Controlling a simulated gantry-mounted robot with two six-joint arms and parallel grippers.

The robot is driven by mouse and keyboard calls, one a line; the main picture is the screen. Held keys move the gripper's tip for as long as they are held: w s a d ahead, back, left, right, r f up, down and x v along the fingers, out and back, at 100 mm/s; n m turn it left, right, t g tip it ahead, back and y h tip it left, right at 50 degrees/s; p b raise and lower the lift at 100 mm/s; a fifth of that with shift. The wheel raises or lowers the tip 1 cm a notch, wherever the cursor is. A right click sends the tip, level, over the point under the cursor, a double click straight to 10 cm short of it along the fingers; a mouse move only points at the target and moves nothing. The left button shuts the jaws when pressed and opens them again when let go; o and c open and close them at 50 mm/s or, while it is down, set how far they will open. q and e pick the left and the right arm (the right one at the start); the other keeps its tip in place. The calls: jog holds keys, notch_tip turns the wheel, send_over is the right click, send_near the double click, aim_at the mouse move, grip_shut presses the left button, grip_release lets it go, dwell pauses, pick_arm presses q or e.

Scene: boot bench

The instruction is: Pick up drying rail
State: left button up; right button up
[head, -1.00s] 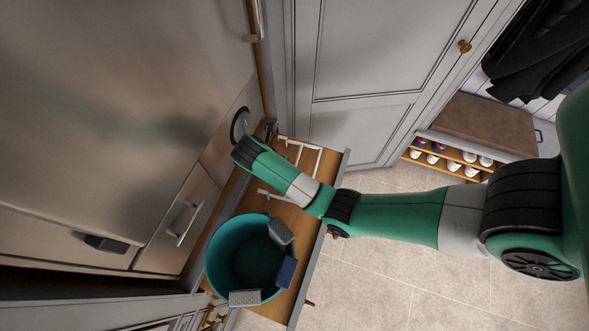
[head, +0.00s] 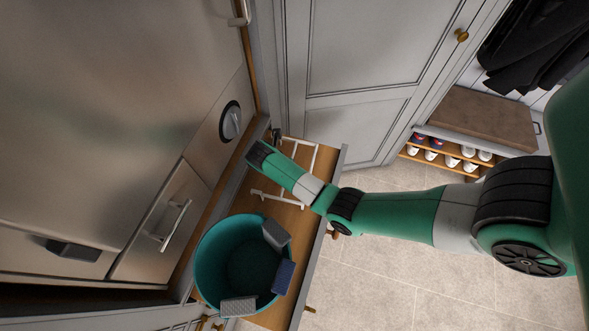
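The drying rail (head: 314,160) is a thin white frame with bars, lying on the wooden bench top. Its white bars show above and to the left of my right forearm, which covers its middle. My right arm comes in from the right and its wrist is over the rail. A small dark part at my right gripper (head: 276,135) shows just beyond the wrist, by the rail's upper left end. The fingers are mostly hidden, so I cannot tell whether they are open, shut or touching the rail. My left gripper is out of view.
A steel appliance with a round knob (head: 231,122) borders the left. A shoe bench (head: 485,122) stands at the right; the tiled floor (head: 400,275) is clear.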

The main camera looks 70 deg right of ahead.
grip_shut()
jog(key=shift+r, duration=0.1)
dwell(1.2)
